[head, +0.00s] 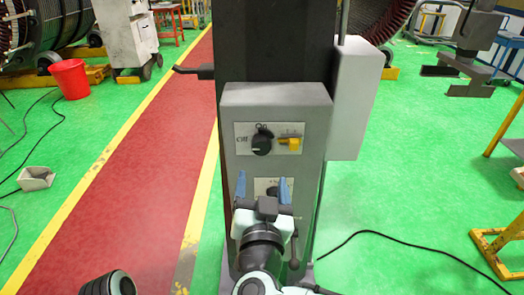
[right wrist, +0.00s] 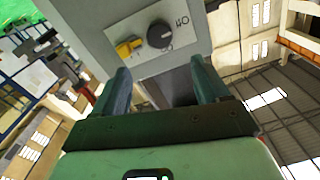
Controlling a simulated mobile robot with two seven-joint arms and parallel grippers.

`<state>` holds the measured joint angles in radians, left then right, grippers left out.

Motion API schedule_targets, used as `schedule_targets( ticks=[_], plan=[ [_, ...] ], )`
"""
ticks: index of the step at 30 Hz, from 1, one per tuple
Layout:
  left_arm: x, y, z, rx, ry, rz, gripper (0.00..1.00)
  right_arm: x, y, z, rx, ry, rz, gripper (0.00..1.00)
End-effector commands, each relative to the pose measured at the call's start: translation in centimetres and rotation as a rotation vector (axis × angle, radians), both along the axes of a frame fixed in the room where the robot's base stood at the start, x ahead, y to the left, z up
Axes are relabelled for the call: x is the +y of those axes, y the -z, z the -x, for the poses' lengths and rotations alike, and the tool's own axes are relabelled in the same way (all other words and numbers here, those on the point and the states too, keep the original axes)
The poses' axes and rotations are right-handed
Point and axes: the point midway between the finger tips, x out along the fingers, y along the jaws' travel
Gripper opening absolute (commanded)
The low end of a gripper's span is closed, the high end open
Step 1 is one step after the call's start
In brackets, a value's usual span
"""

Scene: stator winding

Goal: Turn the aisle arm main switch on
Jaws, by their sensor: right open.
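The main switch is a black round knob (head: 262,144) on a pale label plate of the grey control box (head: 275,98). "Off" is printed to its left and "On" above it. I cannot tell clearly which label the knob points to. A small yellow switch (head: 290,144) sits to its right. My right gripper (head: 263,188) is in front of the box below the knob, its blue fingers apart with nothing between them. In the right wrist view, the knob (right wrist: 160,35) and yellow switch (right wrist: 128,46) lie beyond the open fingertips (right wrist: 162,75), apart from them.
A second plate on the box is partly hidden behind my right gripper. A grey side box (head: 355,100) is mounted at the right of the dark column (head: 275,45). A black handle (head: 192,70) sticks out left. A cable (head: 400,242) crosses the green floor at right.

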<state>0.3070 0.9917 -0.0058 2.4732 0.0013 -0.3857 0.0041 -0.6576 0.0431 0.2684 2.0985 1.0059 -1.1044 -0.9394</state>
Motion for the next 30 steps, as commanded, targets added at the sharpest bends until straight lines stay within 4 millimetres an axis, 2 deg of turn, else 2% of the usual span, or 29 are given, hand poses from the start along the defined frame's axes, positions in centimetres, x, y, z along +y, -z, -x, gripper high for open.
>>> schedule_targets(
  ticks=[9,15,21,30],
  plan=[
    [0.0,-1.3,-0.6,-0.008,0.000,0.000,0.00,-0.1,0.0,-6.9,0.002,0.003,0.002,0.74],
    [0.0,-2.0,-1.0,-0.011,0.000,-0.001,0.00,-0.1,-0.1,-10.1,0.001,0.001,0.001,0.74],
    [0.0,-2.2,-1.2,-0.013,0.000,0.000,0.00,0.0,0.0,-11.6,0.001,-0.001,0.001,0.74],
    [0.0,-2.2,-1.2,-0.013,0.000,0.000,0.00,0.0,0.1,-11.8,0.001,-0.001,0.001,0.74]
  ],
)
